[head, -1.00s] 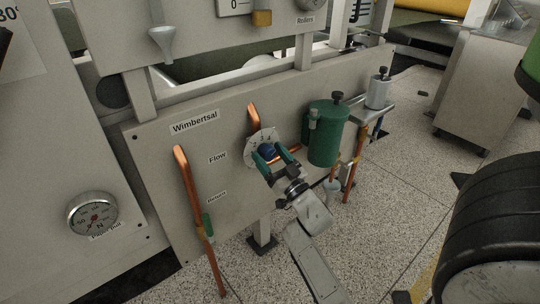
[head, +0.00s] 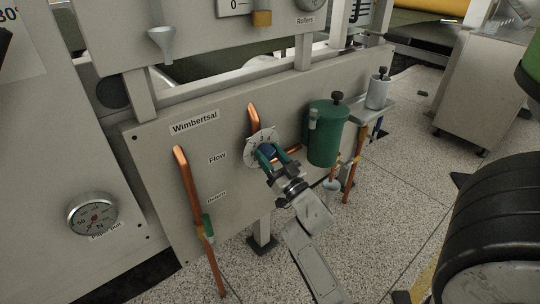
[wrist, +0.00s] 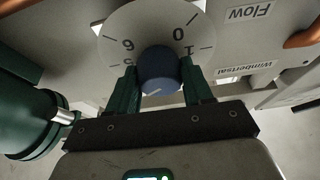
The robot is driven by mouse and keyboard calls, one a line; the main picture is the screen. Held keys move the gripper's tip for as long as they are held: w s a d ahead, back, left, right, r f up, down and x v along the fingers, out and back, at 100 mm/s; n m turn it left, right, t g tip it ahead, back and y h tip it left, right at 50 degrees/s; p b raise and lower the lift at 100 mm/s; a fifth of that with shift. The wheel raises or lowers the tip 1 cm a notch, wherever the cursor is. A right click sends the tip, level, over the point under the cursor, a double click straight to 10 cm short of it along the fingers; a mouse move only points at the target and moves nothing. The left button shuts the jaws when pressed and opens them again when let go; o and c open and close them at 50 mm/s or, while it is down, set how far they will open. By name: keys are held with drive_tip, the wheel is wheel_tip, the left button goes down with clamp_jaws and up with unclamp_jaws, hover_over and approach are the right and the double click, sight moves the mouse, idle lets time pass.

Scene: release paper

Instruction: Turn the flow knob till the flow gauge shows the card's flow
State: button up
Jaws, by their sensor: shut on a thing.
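The blue flow knob (head: 268,151) sits on a white numbered dial (head: 251,148) beside the "Flow" label on the grey panel. In the wrist view the knob (wrist: 158,70) is between the two green fingers of my gripper (wrist: 161,88), which is shut on it. A pale mark shows on the knob's face, toward its lower edge. The dial (wrist: 118,26) shows 0, 1 and 6, with other figures partly covered. In the head view my gripper (head: 272,156) reaches the knob from the lower right. I cannot identify the flow gauge or a readable card flow.
A green canister (head: 326,135) stands right of the knob. Copper pipes (head: 187,180) run along the panel. A black roller (head: 500,225) fills the lower right.

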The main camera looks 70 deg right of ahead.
drive_tip(key=shift+r+n+y+p, duration=0.25)
drive_tip(key=shift+n+y+p, duration=0.15)
drive_tip(key=shift+n+p, duration=0.6)
drive_tip(key=shift+n+t+y+p, duration=0.4)
drive_tip(key=shift+n+y, duration=0.1)
drive_tip(key=shift+n, duration=0.3)
drive_tip(key=shift+f+n+y, duration=0.25)
drive_tip(key=shift+n+y, duration=0.35)
drive_tip(key=shift+n, duration=0.5)
drive_tip(key=o, duration=1)
drive_tip(key=shift+s, duration=0.1)
drive_tip(key=v, duration=1)
drive_tip(key=shift+s+a+f, duration=0.1)
drive_tip(key=shift+s+f, duration=0.1)
drive_tip(key=shift+f, duration=0.1)
